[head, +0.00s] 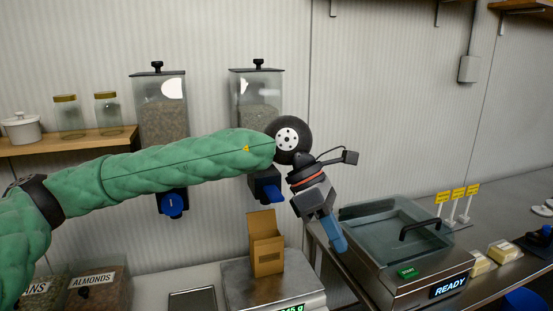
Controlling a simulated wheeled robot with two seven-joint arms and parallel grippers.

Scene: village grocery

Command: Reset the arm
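My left arm, in a green quilted sleeve, reaches in from the left across the head view. My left gripper (335,236) hangs at its end, pointing down, with a blue fingertip. It is just left of the vacuum sealer and to the right of an open cardboard box. Its fingers are seen edge-on, so I cannot tell whether they are apart. No held thing shows in it. My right gripper is not in view.
The box (266,256) stands on a scale (237,281) whose display is partly cut off. The sealer (382,272) shows READY. Two dispensers (160,115) (257,100) hang on the wall behind my arm. A shelf (70,143) holds jars. An almonds bin (98,290) is lower left.

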